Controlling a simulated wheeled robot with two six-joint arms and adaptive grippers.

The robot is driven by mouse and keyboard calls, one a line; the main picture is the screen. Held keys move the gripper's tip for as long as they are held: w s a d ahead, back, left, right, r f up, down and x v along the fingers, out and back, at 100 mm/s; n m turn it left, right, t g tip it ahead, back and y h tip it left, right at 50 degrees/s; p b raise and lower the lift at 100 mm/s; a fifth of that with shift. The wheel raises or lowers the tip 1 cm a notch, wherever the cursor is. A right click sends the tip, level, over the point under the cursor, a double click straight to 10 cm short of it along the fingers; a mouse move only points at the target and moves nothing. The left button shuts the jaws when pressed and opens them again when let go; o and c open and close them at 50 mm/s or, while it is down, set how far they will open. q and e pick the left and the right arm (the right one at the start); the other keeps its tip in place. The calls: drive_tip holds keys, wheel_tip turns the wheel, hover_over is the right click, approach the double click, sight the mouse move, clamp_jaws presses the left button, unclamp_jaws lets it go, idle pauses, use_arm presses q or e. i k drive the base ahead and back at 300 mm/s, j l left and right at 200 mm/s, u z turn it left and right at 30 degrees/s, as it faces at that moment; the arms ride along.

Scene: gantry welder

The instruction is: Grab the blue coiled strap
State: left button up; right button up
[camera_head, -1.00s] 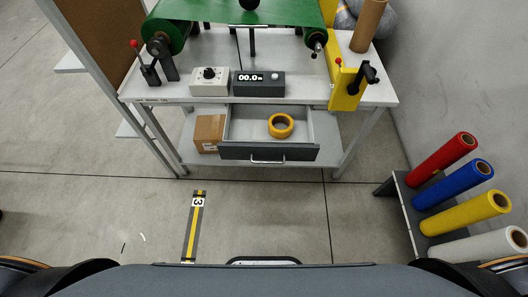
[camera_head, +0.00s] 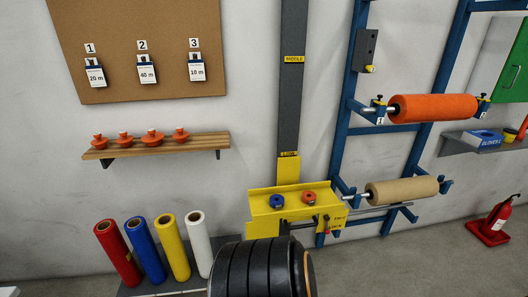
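A small round blue coil (camera_head: 277,201), which looks like the blue coiled strap, sits on the yellow carriage (camera_head: 262,212) of the dark upright post. A similar orange-red coil (camera_head: 309,198) sits to its right on the same carriage. Both are small in view, and their strap detail is hard to make out. A black ribbed part with an orange ring at the bottom centre looks like my own arm and covers the area below the carriage. Neither of my grippers is in view.
Red (camera_head: 118,254), blue (camera_head: 145,249), yellow (camera_head: 173,246) and white (camera_head: 200,243) rolls stand left of the carriage. A blue rack (camera_head: 340,150) with orange (camera_head: 433,107) and tan (camera_head: 402,191) rolls stands right. A wooden shelf (camera_head: 160,145) hangs left.

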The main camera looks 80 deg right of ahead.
sight(276, 201)
drive_tip(key=z, duration=2.85)
